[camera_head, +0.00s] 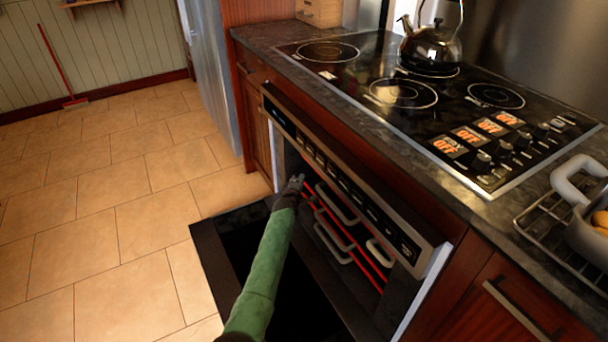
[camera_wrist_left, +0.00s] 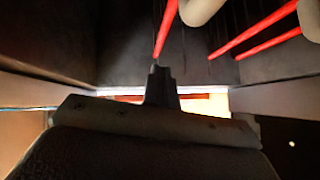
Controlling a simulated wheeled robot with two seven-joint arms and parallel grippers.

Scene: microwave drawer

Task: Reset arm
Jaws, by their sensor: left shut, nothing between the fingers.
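My left arm in its green sleeve reaches up from the bottom of the head view. My left gripper (camera_head: 297,180) is at the left side of the opening of the built-in oven (camera_head: 340,185) below the cooktop. Its fingers are together with nothing between them. In the left wrist view, the shut gripper (camera_wrist_left: 160,72) points into a dark cavity just below a red bar (camera_wrist_left: 167,28). Whether it touches the bar I cannot tell. The oven door (camera_head: 213,243) is folded down, partly hidden behind my arm. My right gripper is not in view.
Red rack bars (camera_head: 352,246) and several pale handles fill the oven opening beside my gripper. A kettle (camera_head: 430,45) stands on the cooktop (camera_head: 440,110). A pot (camera_head: 588,232) sits on a wire rack at right.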

